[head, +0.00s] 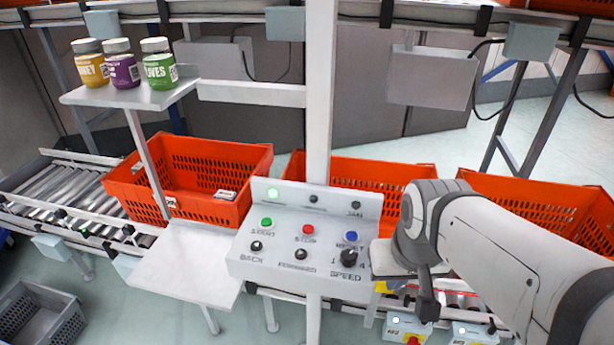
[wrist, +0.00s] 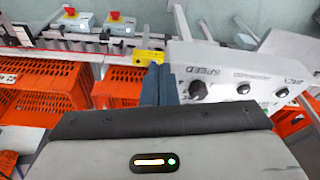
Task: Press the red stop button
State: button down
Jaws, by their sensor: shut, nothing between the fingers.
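The red stop button (head: 308,229) is a small round button on the grey control panel (head: 240,262), between the green button (head: 266,222) and the blue reset button (head: 351,236). The red button does not show in the wrist view. My gripper (head: 426,308) is shut and empty, with its fingers pointing down, to the right of the panel and apart from the red button. In the wrist view the dark fingers (wrist: 158,82) appear close together beside the panel's speed-knob end (wrist: 198,90).
A black speed knob (head: 348,257) and black switches line the panel's front. A white post (head: 318,90) rises behind it. An orange tote (head: 190,175) sits back left, with others behind and right. Jars stand on a small shelf (head: 130,95). A bare white shelf (head: 185,265) adjoins the panel's left.

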notch_tip(320, 180, up, 6)
jog(key=n+t+h+p, duration=0.55)
jog(key=n+p, duration=0.35)
jog(key=n, duration=1.1)
send_over(308, 230)
jog(key=shift+s+a+f+g, duration=0.25)
jog(key=shift+a+g, duration=0.1)
jog(key=shift+a, duration=0.1)
notch_tip(308, 230, down, 9)
jog(key=b, duration=0.6)
jog(key=shift+r+b, duration=0.15)
jog(key=shift+b, duration=0.2)
